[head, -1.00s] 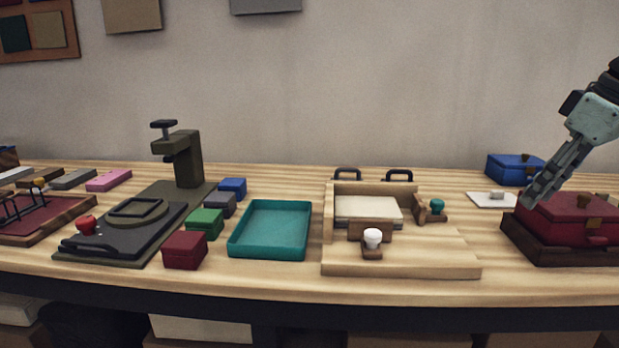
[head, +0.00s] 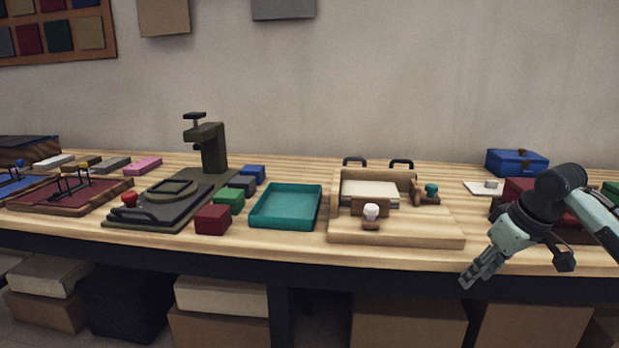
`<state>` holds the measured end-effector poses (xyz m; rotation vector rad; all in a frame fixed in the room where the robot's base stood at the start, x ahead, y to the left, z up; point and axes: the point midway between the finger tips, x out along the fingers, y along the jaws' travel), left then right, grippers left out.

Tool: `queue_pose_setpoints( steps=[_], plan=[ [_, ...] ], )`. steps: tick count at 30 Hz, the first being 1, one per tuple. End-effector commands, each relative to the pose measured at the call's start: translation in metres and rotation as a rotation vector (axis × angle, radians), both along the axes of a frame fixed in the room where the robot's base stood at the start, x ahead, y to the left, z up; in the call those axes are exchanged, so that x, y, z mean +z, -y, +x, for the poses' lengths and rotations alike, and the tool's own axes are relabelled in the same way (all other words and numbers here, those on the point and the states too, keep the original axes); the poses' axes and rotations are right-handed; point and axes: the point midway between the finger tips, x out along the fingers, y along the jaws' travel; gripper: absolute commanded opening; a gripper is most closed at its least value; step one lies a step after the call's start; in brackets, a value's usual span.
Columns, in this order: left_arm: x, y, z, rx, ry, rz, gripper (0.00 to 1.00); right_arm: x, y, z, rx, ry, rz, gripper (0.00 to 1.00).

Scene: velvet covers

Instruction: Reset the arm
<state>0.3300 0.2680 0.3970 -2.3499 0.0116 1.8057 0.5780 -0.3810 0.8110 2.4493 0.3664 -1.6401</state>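My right gripper (head: 468,281) is in front of the table's front edge at the right, pointing down and to the left. Its fingers look close together, but whether they are fully shut is hard to tell. It touches nothing that I can see. My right arm covers much of the dark red box (head: 520,190) behind it. My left gripper is not in the head view.
On the table (head: 440,172) stand a wooden jig (head: 400,230), a teal tray (head: 285,206), a dark green press (head: 213,147), small coloured blocks and a blue box (head: 517,162). Cardboard boxes (head: 410,318) lie below. The space before the left table edge is clear.

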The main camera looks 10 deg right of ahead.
Motion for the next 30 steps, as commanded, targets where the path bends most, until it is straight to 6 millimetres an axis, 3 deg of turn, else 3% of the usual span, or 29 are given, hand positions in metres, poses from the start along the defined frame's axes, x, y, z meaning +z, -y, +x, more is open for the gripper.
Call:
queue_pose_setpoints(
  steps=[1, 5, 8, 12, 15, 18, 22, 25, 30],
  plan=[
    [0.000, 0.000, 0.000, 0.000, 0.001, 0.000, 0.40, -0.042, -0.014, -0.001, -0.003, -0.018, 0.011, 0.37],
    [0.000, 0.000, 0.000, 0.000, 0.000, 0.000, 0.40, -0.137, -0.040, -0.012, -0.040, -0.025, 0.009, 0.37],
    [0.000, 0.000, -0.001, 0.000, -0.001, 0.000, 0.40, -0.207, -0.058, -0.036, -0.073, -0.032, 0.000, 0.37],
    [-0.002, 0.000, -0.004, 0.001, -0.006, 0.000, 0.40, -0.296, -0.082, -0.092, -0.122, -0.052, -0.028, 0.37],
    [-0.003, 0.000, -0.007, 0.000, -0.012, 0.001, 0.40, -0.347, -0.095, -0.142, -0.154, -0.072, -0.060, 0.37],
    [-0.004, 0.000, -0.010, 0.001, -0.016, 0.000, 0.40, -0.382, -0.105, -0.189, -0.176, -0.091, -0.095, 0.37],
    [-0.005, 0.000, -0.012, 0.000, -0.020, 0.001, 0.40, -0.406, -0.111, -0.233, -0.191, -0.109, -0.134, 0.37],
    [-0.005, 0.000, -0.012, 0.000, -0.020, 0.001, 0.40, -0.414, -0.113, -0.250, -0.194, -0.115, -0.152, 0.37],
    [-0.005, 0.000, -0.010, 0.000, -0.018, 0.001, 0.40, -0.416, -0.113, -0.255, -0.194, -0.116, -0.159, 0.37]
  ],
)
